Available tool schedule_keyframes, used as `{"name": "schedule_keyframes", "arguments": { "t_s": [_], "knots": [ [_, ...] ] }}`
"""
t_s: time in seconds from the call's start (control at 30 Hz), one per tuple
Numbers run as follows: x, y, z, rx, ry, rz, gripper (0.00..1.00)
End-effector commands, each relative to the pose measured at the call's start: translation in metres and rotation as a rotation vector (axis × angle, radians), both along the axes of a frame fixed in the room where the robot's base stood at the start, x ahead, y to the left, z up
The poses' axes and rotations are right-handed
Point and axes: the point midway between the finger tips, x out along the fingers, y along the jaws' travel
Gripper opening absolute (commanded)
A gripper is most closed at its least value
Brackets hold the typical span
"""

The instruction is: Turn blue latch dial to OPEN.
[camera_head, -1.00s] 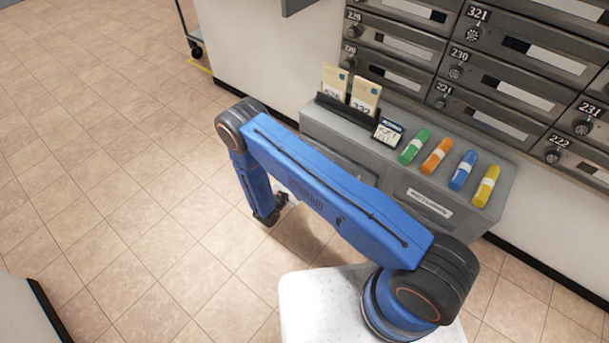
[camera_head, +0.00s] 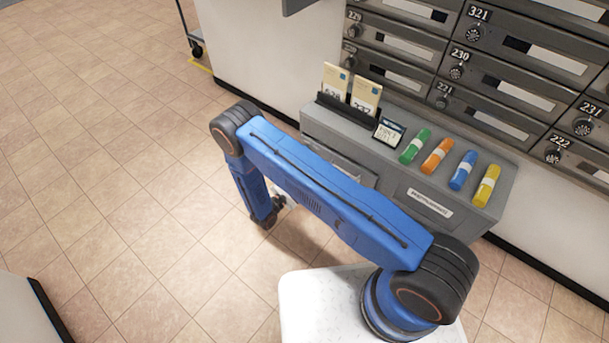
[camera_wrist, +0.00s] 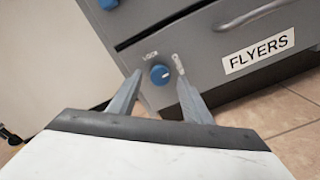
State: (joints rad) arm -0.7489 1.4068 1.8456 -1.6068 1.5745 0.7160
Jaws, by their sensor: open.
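The blue latch dial (camera_wrist: 160,75) is a small round knob on the grey front of a lower drawer or door in the wrist view. A "LOCK" mark is printed at its upper left; a second mark at its upper right is partly hidden by a finger. My gripper (camera_wrist: 155,77) is open, one finger on each side of the dial in the picture. I cannot tell how close the fingertips are to the dial, and none is seen gripping it. In the head view my arm hides the dial, and the gripper (camera_head: 289,203) is mostly hidden too.
A "FLYERS" label (camera_wrist: 258,51) and a curved handle (camera_wrist: 262,14) are right of the dial. Another blue knob (camera_wrist: 108,4) is above. Open tiled floor lies left.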

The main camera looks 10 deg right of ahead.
Motion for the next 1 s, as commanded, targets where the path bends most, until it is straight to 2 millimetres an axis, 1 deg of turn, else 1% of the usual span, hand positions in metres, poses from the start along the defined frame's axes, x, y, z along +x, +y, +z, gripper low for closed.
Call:
{"name": "schedule_keyframes", "arguments": {
  "t_s": [0.03, 0.6, 0.8, 1.0],
  "knots": [
    [-0.006, 0.007, 0.0, 0.0, 0.0, 0.004, 0.45],
    [-0.081, 0.082, 0.0, 0.001, -0.001, 0.004, 0.45],
    [-0.101, 0.101, 0.0, 0.0, 0.0, 0.002, 0.45],
    [-0.111, 0.11, 0.0, -0.001, 0.001, 0.0, 0.45]
  ]
}}
